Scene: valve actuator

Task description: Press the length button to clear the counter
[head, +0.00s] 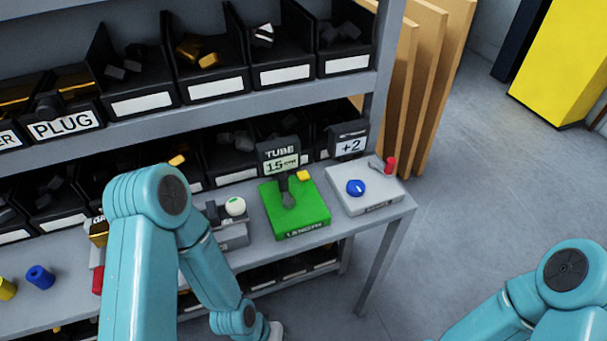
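A green box labelled LENGTH (302,220) stands on the shelf top right of centre. It carries a dark display (281,160) reading TUBE and 15 cm, a grey lever (288,198) and a small yellow button (303,176). To its right, a light grey box (372,200) has a blue knob (355,187), a red part (390,165) and a dark display (350,146) reading +2. My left arm bends down in front of the bench, left of the green box. My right arm is at the lower right.
A grey device with a white ball (235,206) sits left of the green box, partly behind my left arm. Blue (40,277) and yellow (6,288) cylinders stand at the far left. Black bins (207,84) line the shelves.

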